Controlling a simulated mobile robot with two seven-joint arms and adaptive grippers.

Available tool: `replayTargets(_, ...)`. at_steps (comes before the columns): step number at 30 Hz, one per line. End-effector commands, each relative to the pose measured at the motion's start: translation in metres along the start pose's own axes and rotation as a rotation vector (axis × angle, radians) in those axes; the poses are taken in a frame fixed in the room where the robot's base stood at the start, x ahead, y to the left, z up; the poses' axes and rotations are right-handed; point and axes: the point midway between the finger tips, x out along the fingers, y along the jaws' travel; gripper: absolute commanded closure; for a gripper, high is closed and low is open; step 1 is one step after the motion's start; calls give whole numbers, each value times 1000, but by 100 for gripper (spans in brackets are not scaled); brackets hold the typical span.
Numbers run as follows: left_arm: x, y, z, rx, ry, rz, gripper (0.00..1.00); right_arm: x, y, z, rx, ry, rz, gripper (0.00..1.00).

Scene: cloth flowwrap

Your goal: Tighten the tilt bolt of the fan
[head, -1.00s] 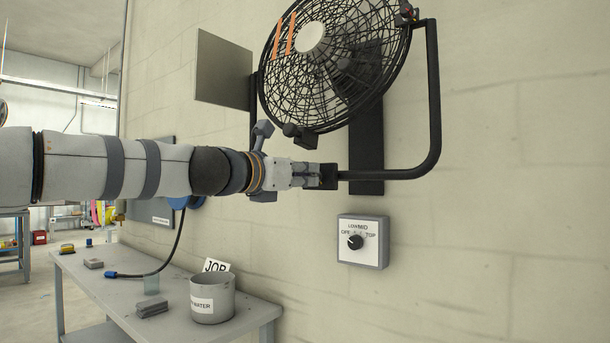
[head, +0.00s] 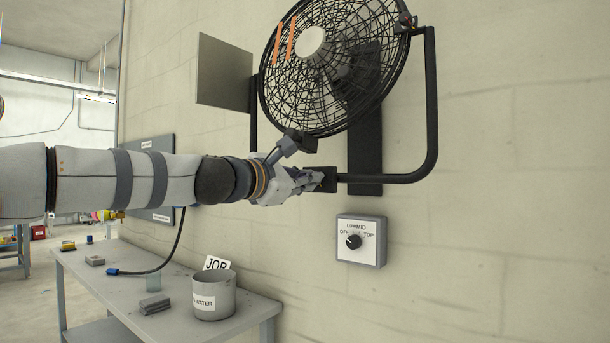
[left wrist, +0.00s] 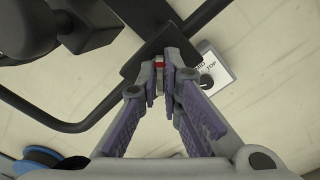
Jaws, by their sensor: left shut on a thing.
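The black caged fan (head: 330,62) hangs on the wall in a black U-shaped yoke (head: 431,110). My left gripper (head: 326,181) is at a dark block (head: 328,172) at the lower middle of the yoke. In the left wrist view its fingertips (left wrist: 165,80) are close together at the dark bracket (left wrist: 160,55). The tilt bolt, seen as a small red-marked piece (left wrist: 160,63), is between the tips and mostly hidden by them. Another fitting with a red mark (head: 406,21) shows at the yoke's upper right end. My right gripper is not in view.
A switch box (head: 361,255) with a black knob (head: 353,242) is on the wall below the fan. A grey panel (head: 225,72) is left of the fan. A bench (head: 180,325) below bears a metal pot (head: 212,297) and small items. The wall at right is clear.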

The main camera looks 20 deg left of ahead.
Motion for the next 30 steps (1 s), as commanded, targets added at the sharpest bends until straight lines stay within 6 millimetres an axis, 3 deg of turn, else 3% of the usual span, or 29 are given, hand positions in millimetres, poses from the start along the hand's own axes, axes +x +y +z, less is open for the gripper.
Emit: replayTargets(30,-1,-2,0,964,0,2,100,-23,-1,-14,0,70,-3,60)
